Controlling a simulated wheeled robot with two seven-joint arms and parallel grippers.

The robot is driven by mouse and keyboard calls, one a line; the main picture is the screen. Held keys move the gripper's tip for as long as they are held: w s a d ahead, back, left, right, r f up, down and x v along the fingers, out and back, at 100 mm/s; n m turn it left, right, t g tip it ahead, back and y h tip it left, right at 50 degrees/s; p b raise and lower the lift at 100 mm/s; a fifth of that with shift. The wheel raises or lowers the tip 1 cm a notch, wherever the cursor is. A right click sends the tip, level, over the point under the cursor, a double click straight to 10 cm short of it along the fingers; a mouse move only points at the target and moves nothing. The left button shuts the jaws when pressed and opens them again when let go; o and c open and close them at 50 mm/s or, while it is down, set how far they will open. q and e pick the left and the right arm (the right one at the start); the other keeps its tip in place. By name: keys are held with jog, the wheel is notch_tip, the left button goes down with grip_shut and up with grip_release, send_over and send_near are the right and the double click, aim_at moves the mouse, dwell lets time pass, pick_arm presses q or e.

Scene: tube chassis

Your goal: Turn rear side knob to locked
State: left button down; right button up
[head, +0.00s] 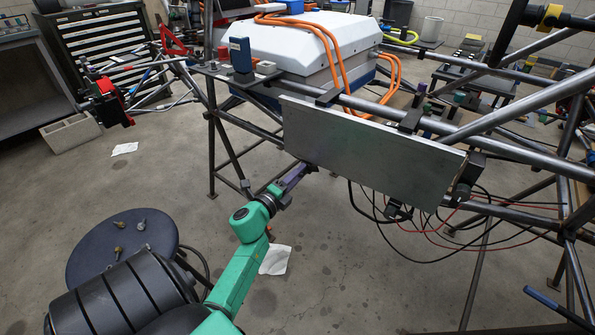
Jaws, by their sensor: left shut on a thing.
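A flat grey side panel (370,150) hangs on the tube chassis. My left gripper (304,171) reaches up from the lower left to the panel's lower left edge. It is shut on the rear side knob there. The jaws and the panel's edge hide the knob, so I cannot tell how far it is turned. Another dark knob or latch (397,210) shows under the lower edge further right, with nothing touching it. My right gripper is not in view.
Chassis tubes (510,150) run along the panel's top and right. Red and black cables (430,245) hang below it. A white box (300,45) with orange cables stands behind. A round dark stool top (85,250) with small metal parts stands lower left. Floor below the gripper is mostly clear.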

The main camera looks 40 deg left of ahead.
pick_arm(q)
jog(key=shift+n+p, duration=3.95)
jog(key=shift+n, duration=2.55)
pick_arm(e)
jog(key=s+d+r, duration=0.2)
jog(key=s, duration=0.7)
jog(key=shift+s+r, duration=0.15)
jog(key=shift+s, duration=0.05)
pick_arm(q)
jog(key=c, duration=0.5)
grip_release()
